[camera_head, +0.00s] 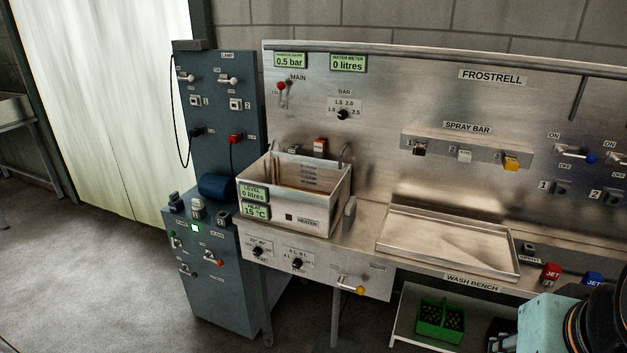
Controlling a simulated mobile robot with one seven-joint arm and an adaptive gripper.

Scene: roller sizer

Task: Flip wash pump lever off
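No label that I can read says wash pump, so I cannot tell which lever it is. A yellow-tipped lever (350,286) is on the bench front. Small levers with green (177,242), orange (214,260) and red (187,271) parts are on the lower blue cabinet. White-tipped levers (228,80) are on its upper panel. My gripper's fingers are not in view; part of my arm fills the bottom right corner.
A steel tank (320,215) stands on the bench, left of a shallow tray (447,243). Red (551,273) and blue (593,279) JET blocks sit at the right front. A green crate (440,320) is on the lower shelf. The floor at left is clear.

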